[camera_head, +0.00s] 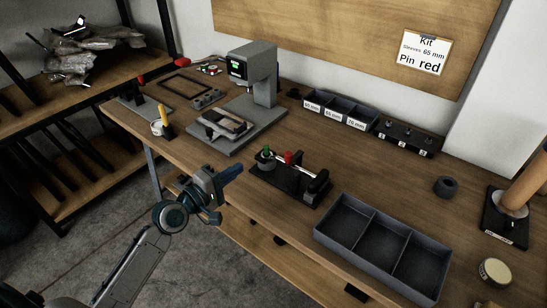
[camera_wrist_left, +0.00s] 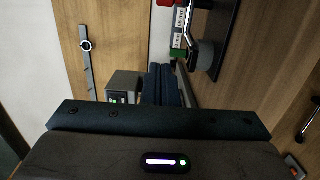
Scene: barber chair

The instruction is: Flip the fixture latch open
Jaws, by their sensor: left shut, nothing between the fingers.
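The fixture (camera_head: 280,190) is a black base near the front edge of the workbench. It carries a green part (camera_head: 266,152), a red part (camera_head: 289,157), a thin metal bar and a dark upright block (camera_head: 318,182) at its right end. Which part is the latch, and its position, I cannot tell clearly. The fixture also shows at the top of the left wrist view (camera_wrist_left: 225,30), with a dark rounded block (camera_wrist_left: 207,56) on it. My left gripper (camera_head: 233,171) is shut and empty, left of the fixture and apart from it. My right gripper is out of view.
A grey press (camera_head: 262,75) stands behind the fixture. An empty divided tray (camera_head: 375,252) lies to its right. Labelled bins (camera_head: 340,108) and a switch strip (camera_head: 408,138) line the back. A yellow-handled tool (camera_head: 162,112) stands at the left. Bare wood surrounds the fixture.

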